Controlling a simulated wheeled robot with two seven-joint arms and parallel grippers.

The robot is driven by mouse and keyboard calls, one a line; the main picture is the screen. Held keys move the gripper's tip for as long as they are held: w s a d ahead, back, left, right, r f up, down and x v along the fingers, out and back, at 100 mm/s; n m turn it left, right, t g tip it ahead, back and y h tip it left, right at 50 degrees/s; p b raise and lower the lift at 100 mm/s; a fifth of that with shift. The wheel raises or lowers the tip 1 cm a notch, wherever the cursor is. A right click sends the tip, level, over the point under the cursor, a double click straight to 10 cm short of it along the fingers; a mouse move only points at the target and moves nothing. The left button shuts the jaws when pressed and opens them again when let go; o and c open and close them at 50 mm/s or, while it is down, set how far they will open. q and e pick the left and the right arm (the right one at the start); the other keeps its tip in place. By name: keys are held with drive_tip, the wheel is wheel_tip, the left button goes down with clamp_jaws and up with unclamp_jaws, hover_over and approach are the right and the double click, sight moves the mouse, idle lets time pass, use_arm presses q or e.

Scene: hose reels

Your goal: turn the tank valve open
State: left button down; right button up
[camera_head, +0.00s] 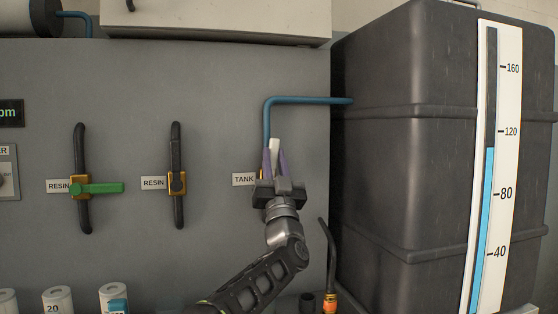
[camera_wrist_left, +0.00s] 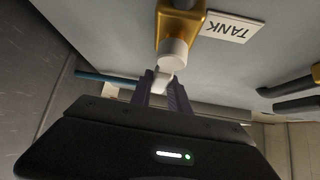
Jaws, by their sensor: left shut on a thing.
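The tank valve has a brass body (camera_wrist_left: 186,28) beside a white TANK label (camera_wrist_left: 231,27), on a grey wall panel. Its white handle (camera_wrist_left: 173,53) runs from the brass body to between my left fingers in the left wrist view. In the head view the TANK label (camera_head: 243,179) is just left of my left gripper (camera_head: 274,160), and the handle's white part (camera_head: 274,145) shows between the purple fingers. My left gripper (camera_wrist_left: 160,83) is shut on the handle. The gripper hides most of the valve in the head view. My right gripper is not in view.
A blue pipe (camera_head: 308,100) runs above the gripper to a large dark tank (camera_head: 385,150) at right, with a level gauge (camera_head: 491,170). Two RESIN valves are at left, one with a green handle (camera_head: 98,188). A black hose piece with an orange band (camera_head: 330,285) stands below.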

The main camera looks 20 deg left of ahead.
use_arm(q)
drive_tip(key=shift+s+a+n+g+y, duration=0.15)
drive_tip(key=shift+n+g+y, duration=0.25)
drive_tip(key=shift+n+y, duration=0.4)
drive_tip(key=shift+a+n+g+y, duration=0.1)
drive_tip(key=shift+n+g+y, duration=0.3)
drive_tip(key=shift+n+y, duration=0.35)
drive_tip(key=c, duration=1.2)
unclamp_jaws()
drive_tip(key=shift+c, duration=0.2)
drive_tip(key=b+v, duration=0.1)
drive_tip(key=v, duration=0.7)
drive_tip(key=shift+a, duration=0.1)
